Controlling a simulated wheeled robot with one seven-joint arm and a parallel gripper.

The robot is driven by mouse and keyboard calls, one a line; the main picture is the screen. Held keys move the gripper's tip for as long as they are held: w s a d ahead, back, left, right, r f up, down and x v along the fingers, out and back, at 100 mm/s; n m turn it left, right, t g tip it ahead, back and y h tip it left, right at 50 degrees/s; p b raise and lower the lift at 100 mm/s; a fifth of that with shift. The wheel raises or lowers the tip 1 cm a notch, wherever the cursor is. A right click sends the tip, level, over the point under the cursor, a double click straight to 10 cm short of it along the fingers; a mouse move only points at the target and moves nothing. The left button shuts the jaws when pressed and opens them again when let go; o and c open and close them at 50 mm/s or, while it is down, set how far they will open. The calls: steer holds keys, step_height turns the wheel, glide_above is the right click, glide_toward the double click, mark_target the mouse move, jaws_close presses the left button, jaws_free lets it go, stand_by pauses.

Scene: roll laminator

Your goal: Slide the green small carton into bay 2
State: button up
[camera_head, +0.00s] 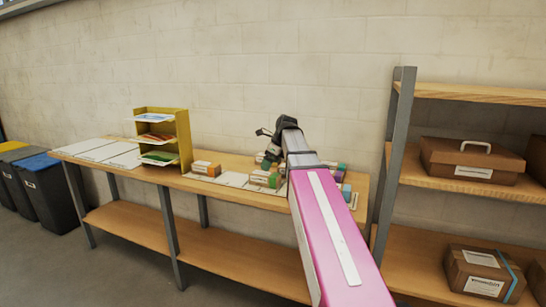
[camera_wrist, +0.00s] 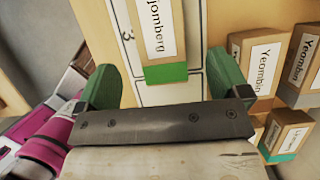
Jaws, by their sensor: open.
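A small brown carton with a green end and a white label (camera_wrist: 160,35) lies ahead of my gripper in the wrist view, over a white panel marked 3 (camera_wrist: 129,55). A carton with green on it (camera_head: 263,178) stands on the white panels on the table in the head view, just below my gripper. My gripper (camera_wrist: 166,84) is open, its two green fingers apart on either side of the carton's green end in the picture. I cannot tell whether they reach its depth. Bay 2's number is not readable in either view.
Several other labelled cartons (camera_wrist: 258,62) crowd the right of the wrist view. An orange-and-white carton (camera_head: 206,168) stands left on the wooden table (camera_head: 240,162). A yellow tray rack (camera_head: 182,135) stands farther left. A shelf unit (camera_head: 398,150) rises close to the right.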

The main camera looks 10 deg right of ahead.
mark_target(266, 174)
steer(key=shift+x, duration=3.55)
steer(key=c, duration=1.1)
steer(key=shift+w+a, duration=1.35)
steer(key=shift+a, duration=0.75)
steer(key=shift+w+a, duration=1.4)
steer(key=shift+a, duration=0.7)
steer(key=shift+w+a, duration=1.35)
steer(key=shift+a, duration=0.9)
steer(key=o, duration=1.2)
steer(key=shift+r, duration=0.2)
step_height(266, 174, up, 6)
steer(key=shift+f, duration=0.15)
